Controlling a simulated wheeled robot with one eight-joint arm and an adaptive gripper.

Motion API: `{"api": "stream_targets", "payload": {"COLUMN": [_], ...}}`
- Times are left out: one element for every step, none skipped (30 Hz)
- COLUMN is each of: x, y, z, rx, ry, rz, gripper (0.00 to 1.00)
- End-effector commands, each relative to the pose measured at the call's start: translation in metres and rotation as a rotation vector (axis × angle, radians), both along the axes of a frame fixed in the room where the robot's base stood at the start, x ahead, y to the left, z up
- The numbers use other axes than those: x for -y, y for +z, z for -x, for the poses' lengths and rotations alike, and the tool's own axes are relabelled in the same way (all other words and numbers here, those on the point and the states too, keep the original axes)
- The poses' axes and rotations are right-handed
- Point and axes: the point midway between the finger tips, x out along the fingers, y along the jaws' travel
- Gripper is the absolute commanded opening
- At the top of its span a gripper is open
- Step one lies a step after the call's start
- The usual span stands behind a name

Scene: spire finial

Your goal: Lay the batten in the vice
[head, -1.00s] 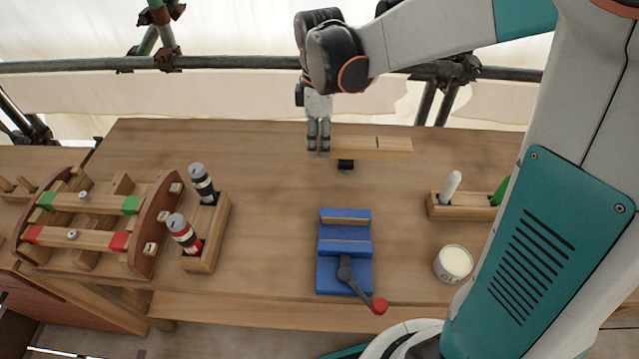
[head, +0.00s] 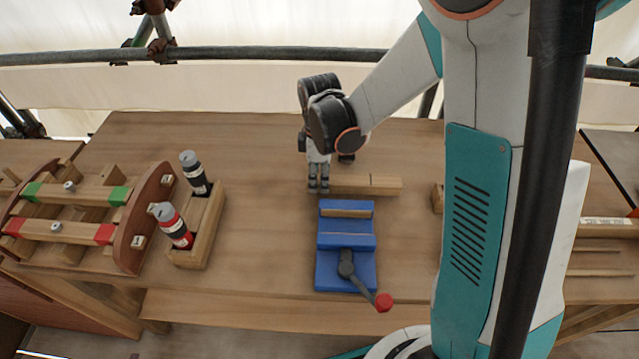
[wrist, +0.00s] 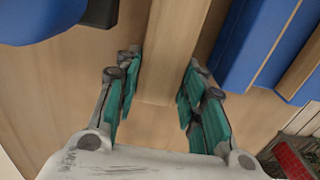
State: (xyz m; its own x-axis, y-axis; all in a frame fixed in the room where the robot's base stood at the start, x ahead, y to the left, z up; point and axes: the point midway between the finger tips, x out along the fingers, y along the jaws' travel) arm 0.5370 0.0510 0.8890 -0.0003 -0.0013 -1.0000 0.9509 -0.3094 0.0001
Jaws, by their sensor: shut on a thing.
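The batten (head: 368,184) is a pale wooden bar behind the blue vice (head: 332,272), lying crosswise in the head view. My gripper (head: 318,188) points down and is shut on the batten's left end. In the wrist view the batten (wrist: 176,50) runs up from between the teal finger pads (wrist: 160,98). The vice stands on the bench, with wood-lined jaws and a red-tipped handle (head: 384,302) at the front right. Its blue body also shows at the right of the wrist view (wrist: 255,42). I cannot tell whether the batten touches the bench.
A wooden holder (head: 205,235) with a black and a red bottle stands left of the vice. A wooden frame (head: 135,232) with red- and green-ended bars is farther left. The bench (head: 255,230) is clear between holder and vice. My arm hides much of the right side.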

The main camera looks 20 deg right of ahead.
Motion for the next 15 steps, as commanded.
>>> {"api": "stream_targets", "payload": {"x": [0.0, 0.0, 0.0, 0.0, 0.0, 0.0, 0.0, 0.0, 0.0, 0.0, 0.0, 0.0, 0.0, 0.0, 0.0], "y": [-0.012, -0.016, -0.021, -0.023, -0.025, -0.025, -0.025, -0.024, -0.024, -0.024, -0.024, -0.024, -0.024, -0.025, -0.027], "z": [-0.001, -0.001, 0.0, 0.0, 0.0, 0.0, 0.0, 0.0, 0.0, 0.0, 0.0, 0.0, 0.0, 0.0, 0.0], "rx": [0.0, 0.0, 0.0, 0.0, 0.0, 0.0, 0.0, 0.0, 0.0, 0.0, 0.0, 0.0, 0.0, 0.0, 0.0], "ry": [0.0, 0.0, 0.0, 0.0, 0.0, 0.0, 0.0, 0.0, 0.0, 0.0, 0.0, 0.0, 0.0, 0.0, 0.0], "rz": [0.0, 0.0, 0.0, 0.0, 0.0, 0.0, 0.0, 0.0, 0.0, 0.0, 0.0, 0.0, 0.0, 0.0, 0.0], "gripper": [0.08, 0.08, 0.08, 0.08, 0.08, 0.08, 0.08, 0.08, 0.08, 0.08, 0.08, 0.08, 0.08, 0.08, 0.08]}}
